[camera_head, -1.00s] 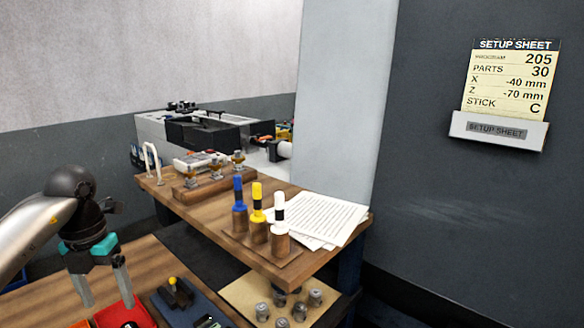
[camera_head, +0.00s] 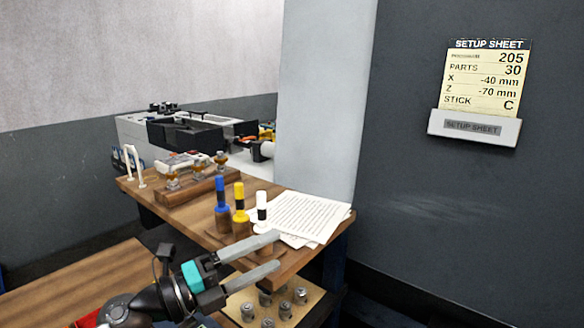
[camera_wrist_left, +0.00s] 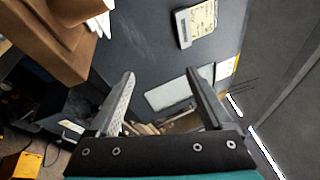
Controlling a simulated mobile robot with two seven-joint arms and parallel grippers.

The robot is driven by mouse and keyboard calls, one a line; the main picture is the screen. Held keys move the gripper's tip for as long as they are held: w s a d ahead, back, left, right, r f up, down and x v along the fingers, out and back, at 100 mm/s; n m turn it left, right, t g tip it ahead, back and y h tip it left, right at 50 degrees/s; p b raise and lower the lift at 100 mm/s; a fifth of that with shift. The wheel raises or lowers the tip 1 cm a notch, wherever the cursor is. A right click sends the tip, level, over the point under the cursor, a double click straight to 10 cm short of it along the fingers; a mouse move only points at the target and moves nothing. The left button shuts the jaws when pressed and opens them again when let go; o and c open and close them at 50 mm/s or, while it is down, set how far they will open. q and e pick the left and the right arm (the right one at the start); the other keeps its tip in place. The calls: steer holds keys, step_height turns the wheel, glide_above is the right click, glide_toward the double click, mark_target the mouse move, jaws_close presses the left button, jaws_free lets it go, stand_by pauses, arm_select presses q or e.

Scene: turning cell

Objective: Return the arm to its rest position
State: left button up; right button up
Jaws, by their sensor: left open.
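My left gripper (camera_head: 278,252) is open and empty in the head view. Its arm comes in from the bottom left, and its fingers point right, in front of the wooden bench's (camera_head: 290,265) front edge. In the left wrist view the two fingers (camera_wrist_left: 160,92) stand wide apart with nothing between them. My right gripper is not in view.
Blue (camera_head: 222,208), yellow (camera_head: 241,212) and white (camera_head: 262,208) capped sticks stand on the bench beside papers (camera_head: 305,215). Metal parts (camera_head: 285,309) sit on a lower board. A setup sheet (camera_head: 487,78) hangs on the dark wall at right.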

arm_select(q)
steer(key=a+n+t+y, duration=0.95)
steer(key=n+y, duration=0.25)
steer(key=n, duration=0.6)
steer(key=s+a+f+n+g+y, duration=0.3)
steer(key=f+n, duration=0.2)
steer(key=f, duration=0.2)
steer(key=s+a+f+n+g+y, duration=0.3)
steer(key=f+n, duration=0.2)
steer(key=f, duration=0.2)
steer(key=s+d+f+n+g+h, duration=0.1)
steer(key=s+d+f+g, duration=0.1)
steer(key=s+f+g, duration=0.6)
steer(key=s+d+f+n+g+h, duration=0.15)
steer(key=s+f, duration=0.35)
steer(key=s, duration=0.7)
step_height(320, 180, down, 26)
steer(key=g+b, duration=0.2)
steer(key=b, duration=0.4)
steer(key=s+a+f+b, duration=0.1)
steer(key=s+f+b, duration=0.2)
steer(key=s+f, duration=0.5)
steer(key=s+a+f+g+b, duration=0.1)
steer(key=s+f+b, duration=0.3)
steer(key=s+f, duration=0.4)
step_height(320, 180, down, 6)
steer(key=shift+s+r+m+y, duration=0.1)
steer(key=shift+s+m+y, duration=0.05)
steer(key=shift+m+y, duration=0.25)
